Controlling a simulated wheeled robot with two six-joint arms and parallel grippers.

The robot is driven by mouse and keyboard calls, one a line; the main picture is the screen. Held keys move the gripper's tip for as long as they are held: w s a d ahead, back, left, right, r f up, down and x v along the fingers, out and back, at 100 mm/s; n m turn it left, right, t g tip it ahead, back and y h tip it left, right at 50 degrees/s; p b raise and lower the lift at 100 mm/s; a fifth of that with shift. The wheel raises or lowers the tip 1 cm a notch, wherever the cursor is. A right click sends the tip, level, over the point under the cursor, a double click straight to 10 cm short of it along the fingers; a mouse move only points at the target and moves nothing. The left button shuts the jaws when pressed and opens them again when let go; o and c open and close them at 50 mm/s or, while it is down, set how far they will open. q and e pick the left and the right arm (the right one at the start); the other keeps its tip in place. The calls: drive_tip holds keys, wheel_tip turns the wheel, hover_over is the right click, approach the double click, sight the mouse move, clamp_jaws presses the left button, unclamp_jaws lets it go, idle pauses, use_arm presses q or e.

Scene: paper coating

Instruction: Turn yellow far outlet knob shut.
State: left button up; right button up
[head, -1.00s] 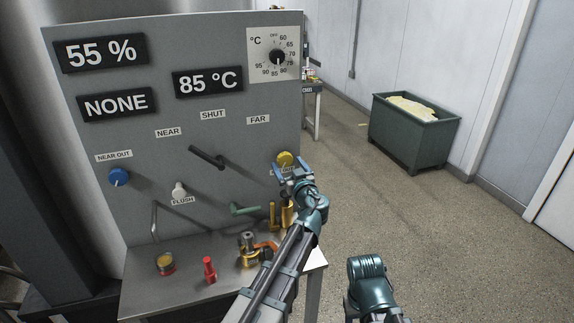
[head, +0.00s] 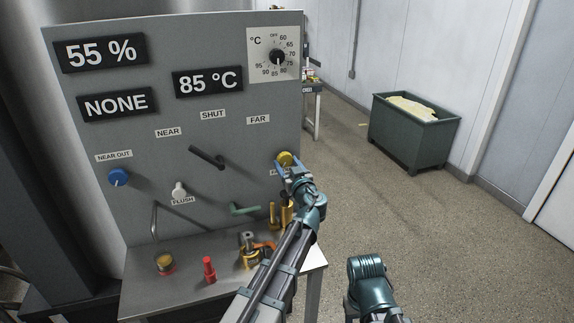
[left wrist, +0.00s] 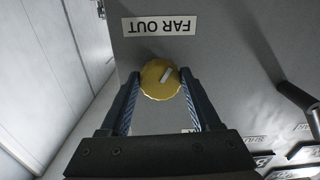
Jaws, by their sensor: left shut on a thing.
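The yellow far outlet knob (head: 286,159) is on the right edge of the grey panel. In the left wrist view the knob (left wrist: 158,80) shows face-on, with a white pointer mark lying slanted. The FAR OUT label (left wrist: 158,25) appears upside down beyond it. My left gripper (head: 287,168) is at the knob. In the left wrist view its two ridged fingers (left wrist: 160,92) sit on either side of the knob, shut on it. The fingertips partly hide the knob in the head view.
The panel also carries a blue knob (head: 119,177), a black lever (head: 206,157), a white flush knob (head: 179,190) and a temperature dial (head: 277,57). A steel shelf (head: 190,284) below holds several small fittings. A green bin (head: 414,136) stands on open floor at right.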

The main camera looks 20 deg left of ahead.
use_arm(q)
drive_tip(key=shift+m, duration=0.3)
drive_tip(key=m, duration=0.3)
drive_tip(key=shift+a+m, duration=0.1)
drive_tip(key=shift+m, duration=0.3)
drive_tip(key=m, duration=0.3)
drive_tip(key=shift+s+m, duration=0.1)
drive_tip(key=shift+m, duration=0.3)
drive_tip(key=m, duration=0.7)
drive_tip(key=shift+a+r, duration=0.1)
drive_tip(key=shift+r, duration=0.1)
drive_tip(key=m, duration=0.3)
drive_tip(key=shift+m, duration=0.4)
drive_tip(key=m, duration=0.3)
drive_tip(key=shift+r+m+p, duration=0.1)
drive_tip(key=shift+m+p, duration=0.2)
drive_tip(key=m, duration=0.3)
drive_tip(key=shift+r+m, duration=0.1)
drive_tip(key=shift+m, duration=2)
